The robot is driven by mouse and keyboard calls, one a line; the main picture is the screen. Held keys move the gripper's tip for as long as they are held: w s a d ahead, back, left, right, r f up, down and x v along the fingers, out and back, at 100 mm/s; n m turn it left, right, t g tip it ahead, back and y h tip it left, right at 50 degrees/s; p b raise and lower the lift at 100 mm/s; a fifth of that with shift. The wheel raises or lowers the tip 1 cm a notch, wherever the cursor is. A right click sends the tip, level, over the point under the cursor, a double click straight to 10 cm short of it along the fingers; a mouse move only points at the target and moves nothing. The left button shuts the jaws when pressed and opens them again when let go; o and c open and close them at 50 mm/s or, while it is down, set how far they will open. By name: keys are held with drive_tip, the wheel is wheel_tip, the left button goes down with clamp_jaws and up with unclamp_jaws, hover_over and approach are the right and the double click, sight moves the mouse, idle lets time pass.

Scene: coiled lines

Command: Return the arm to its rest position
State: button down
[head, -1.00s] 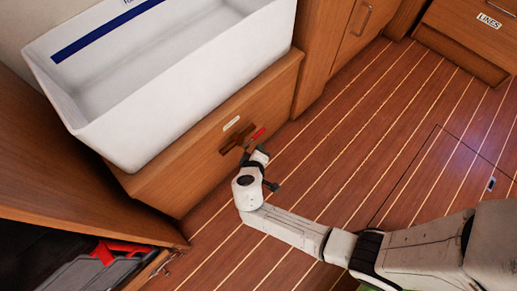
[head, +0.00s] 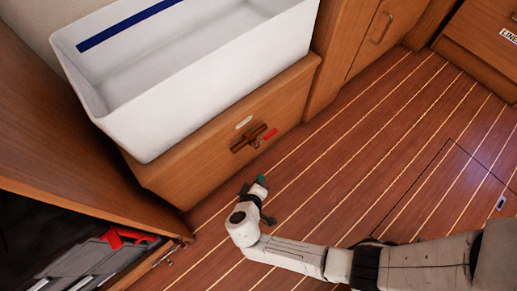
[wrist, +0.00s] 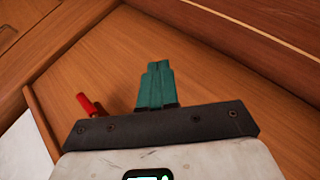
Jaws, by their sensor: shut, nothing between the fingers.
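My gripper (head: 262,179) is over the plank floor, in front of the wooden cabinet below the white basin. In the wrist view its teal fingers (wrist: 155,86) are together with nothing between them. A red-handled lever (head: 266,137) sits on the cabinet front, beyond the gripper and apart from it in the head view. The red handle also shows in the wrist view (wrist: 86,104), left of the fingers. My arm reaches in from the lower right of the head view.
The white basin (head: 225,80) stands on the wooden cabinet (head: 190,175). At lower left is an open compartment with a red and grey item (head: 125,237) inside. The plank floor (head: 370,150) to the right is clear, with a hatch outline in it.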

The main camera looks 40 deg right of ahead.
idle(0.3)
drive_tip(key=s+d+r+m+g+y+p, duration=0.25)
drive_tip(key=s+d+r+m+g, duration=0.2)
drive_tip(key=s+d+r, duration=0.4)
drive_tip(key=s+r+n+y+p, duration=0.1)
drive_tip(key=s+r+y, duration=0.2)
drive_tip(key=r, duration=0.3)
drive_tip(key=s+r+n+y, duration=0.1)
drive_tip(key=s+r+y, duration=0.15)
drive_tip(key=r, duration=0.45)
wheel_tip(320, 180, up, 37)
drive_tip(key=p, duration=3.8)
drive_tip(key=shift+w+a+y, duration=0.2)
drive_tip(key=shift+a+y, duration=0.15)
drive_tip(key=shift+y, duration=0.05)
